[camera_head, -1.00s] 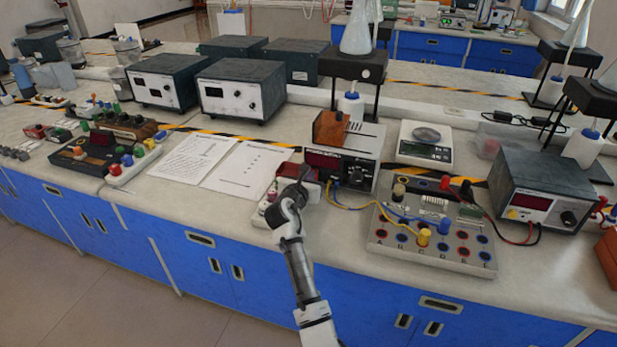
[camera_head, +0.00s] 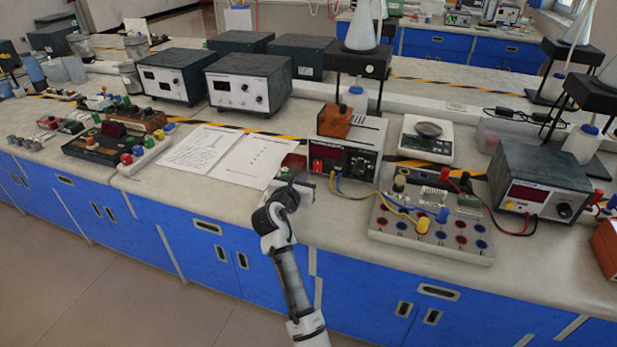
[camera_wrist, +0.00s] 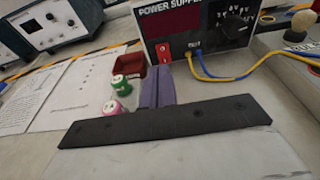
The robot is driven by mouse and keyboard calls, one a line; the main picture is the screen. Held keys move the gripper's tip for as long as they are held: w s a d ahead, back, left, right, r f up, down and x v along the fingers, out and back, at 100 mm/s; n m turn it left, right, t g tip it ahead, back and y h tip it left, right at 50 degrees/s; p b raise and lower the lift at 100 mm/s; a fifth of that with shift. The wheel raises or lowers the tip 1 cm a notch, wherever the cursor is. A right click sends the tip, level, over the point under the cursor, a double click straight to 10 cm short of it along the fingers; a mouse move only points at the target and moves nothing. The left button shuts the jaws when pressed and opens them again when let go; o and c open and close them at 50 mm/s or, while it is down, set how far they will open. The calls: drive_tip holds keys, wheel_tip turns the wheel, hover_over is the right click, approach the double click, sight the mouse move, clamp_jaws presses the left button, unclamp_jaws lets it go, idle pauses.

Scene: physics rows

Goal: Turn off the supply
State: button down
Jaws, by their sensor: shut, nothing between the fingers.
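The power supply (camera_head: 362,160) is a grey box with a dark front, a red display and a black dial. It stands on the bench right of my gripper. In the wrist view, the supply (camera_wrist: 210,35) shows a red switch (camera_wrist: 163,52) at the lower left of its front; whether it is on or off is unclear. My gripper (camera_wrist: 155,70) is shut and empty, its fingertips just below and left of the switch; I cannot tell whether they touch the supply. Blue and yellow leads (camera_wrist: 222,79) come from its output sockets.
A green-and-pink knobbed block (camera_wrist: 118,98) and a dark red box (camera_wrist: 128,77) sit left of my fingers. Paper sheets (camera_head: 232,157) lie further left. A circuit board (camera_head: 385,228) with leads stands right of the supply. A brown block (camera_head: 335,121) rests on the supply.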

drive_tip(key=shift+s+a+r+b, duration=0.1)
drive_tip(key=shift+s+a+r, duration=0.2)
drive_tip(key=shift+s, duration=0.35)
drive_tip(key=shift+s+a+r+b, duration=0.1)
drive_tip(key=shift+s+r, duration=0.35)
drive_tip(key=shift+s, duration=0.25)
drive_tip(key=shift+s+a+r+b, duration=0.1)
drive_tip(key=shift+s+a+r, duration=0.2)
drive_tip(key=shift+s, duration=0.35)
drive_tip(key=shift+d, duration=0.1)
